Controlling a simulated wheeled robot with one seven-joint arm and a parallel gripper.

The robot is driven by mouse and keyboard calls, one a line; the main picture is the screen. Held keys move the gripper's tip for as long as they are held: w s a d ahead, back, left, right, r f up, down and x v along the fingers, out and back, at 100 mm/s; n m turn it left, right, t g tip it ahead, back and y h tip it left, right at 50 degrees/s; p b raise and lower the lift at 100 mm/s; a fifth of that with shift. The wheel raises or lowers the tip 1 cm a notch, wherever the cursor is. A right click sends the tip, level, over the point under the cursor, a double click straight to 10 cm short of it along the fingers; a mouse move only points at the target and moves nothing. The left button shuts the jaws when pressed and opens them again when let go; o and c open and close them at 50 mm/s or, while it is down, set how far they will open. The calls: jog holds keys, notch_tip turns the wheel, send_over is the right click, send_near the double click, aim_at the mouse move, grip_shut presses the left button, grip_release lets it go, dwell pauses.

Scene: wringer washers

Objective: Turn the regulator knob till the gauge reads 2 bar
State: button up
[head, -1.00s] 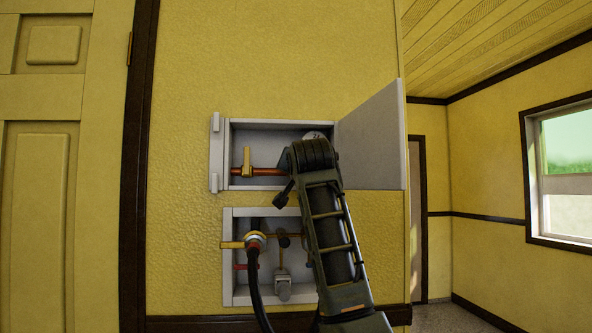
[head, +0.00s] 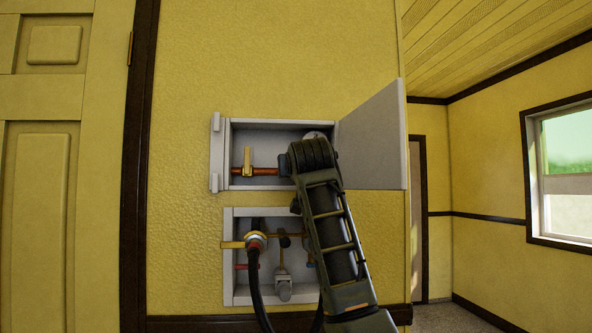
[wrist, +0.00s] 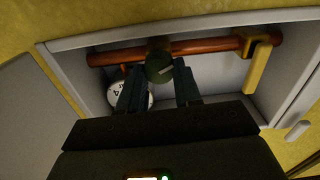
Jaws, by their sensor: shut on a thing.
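The regulator knob (wrist: 159,66) is dark green and round with a pale mark, on the copper pipe in the upper wall box. My gripper (wrist: 158,74) has its fingers on both sides of the knob, shut on it. The gauge (wrist: 114,94) is a white dial beside the knob in the wrist view, partly covered by a finger; its needle and reading cannot be made out.
The upper box (head: 280,125) has its grey door (head: 375,140) swung open to the right. A yellow lever valve (head: 247,160) stands on the pipe at the left. Below is a second box (head: 228,285) with a yellow-handled tap, a black hose (head: 258,290) and other fittings.

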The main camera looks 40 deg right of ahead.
jog(key=shift+n, duration=1.6)
jog(key=o, duration=1)
jog(key=shift+o, duration=0.2)
jog(key=b+v, duration=0.2)
jog(key=v, duration=0.5)
jog(key=shift+s+a, duration=0.3)
jog(key=shift+f, duration=0.1)
